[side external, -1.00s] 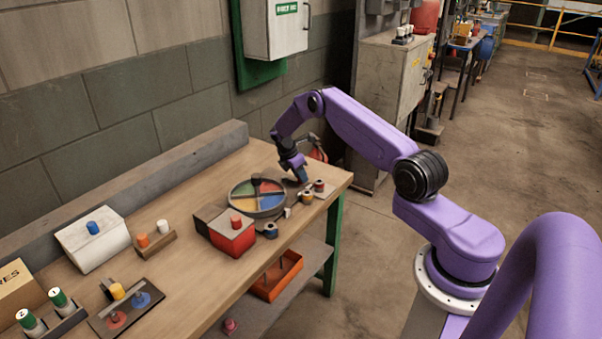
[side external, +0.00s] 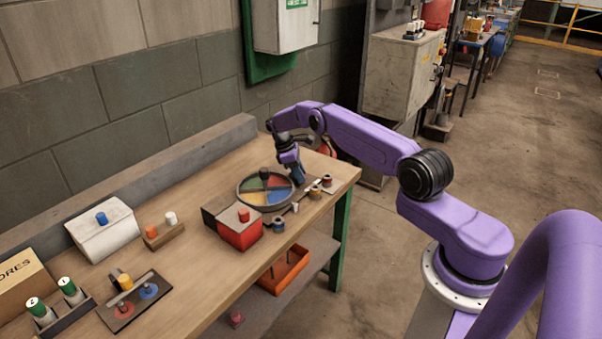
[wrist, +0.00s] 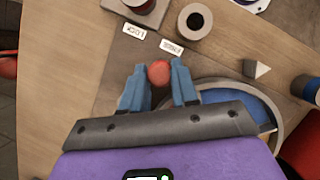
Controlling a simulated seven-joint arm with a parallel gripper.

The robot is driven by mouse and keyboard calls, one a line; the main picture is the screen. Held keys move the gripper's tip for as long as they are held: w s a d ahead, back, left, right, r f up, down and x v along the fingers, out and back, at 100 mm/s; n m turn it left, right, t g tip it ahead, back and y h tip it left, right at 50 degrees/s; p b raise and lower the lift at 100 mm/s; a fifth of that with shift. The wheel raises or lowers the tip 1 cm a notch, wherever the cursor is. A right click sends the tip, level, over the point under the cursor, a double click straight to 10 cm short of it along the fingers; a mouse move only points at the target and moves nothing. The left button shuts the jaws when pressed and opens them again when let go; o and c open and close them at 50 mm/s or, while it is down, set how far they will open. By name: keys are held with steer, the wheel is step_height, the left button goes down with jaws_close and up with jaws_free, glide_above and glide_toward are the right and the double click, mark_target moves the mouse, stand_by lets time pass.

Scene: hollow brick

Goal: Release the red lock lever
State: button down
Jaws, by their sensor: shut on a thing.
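The red ball knob of the lock lever (wrist: 159,73) shows between my gripper's blue fingers in the wrist view. My gripper (wrist: 158,90) is shut on it, with a finger on either side. The lever's shaft is hidden. Two white labels lie just beyond the knob, one reading LOCK (wrist: 134,30), the other (wrist: 172,46) too blurred to read. In the side external view my gripper (side external: 299,179) is low over the bench beside the round dish, and the knob cannot be made out.
A round dish with coloured sectors (side external: 240,198) stands close beside my gripper. Spool-like pieces (side external: 315,191) stand on its other side. A red box (side external: 239,236) with a red knob stands nearer the front edge. A small pale cone (wrist: 262,70) lies by the dish.

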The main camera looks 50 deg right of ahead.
stand_by(0.4)
steer(key=c, duration=0.8)
jaws_free()
steer(key=shift+c, duration=0.2)
steer(key=v, duration=0.7)
steer(key=shift+w+r, duration=0.2)
steer(key=shift+r, duration=0.1)
steer(key=shift+a, duration=0.15)
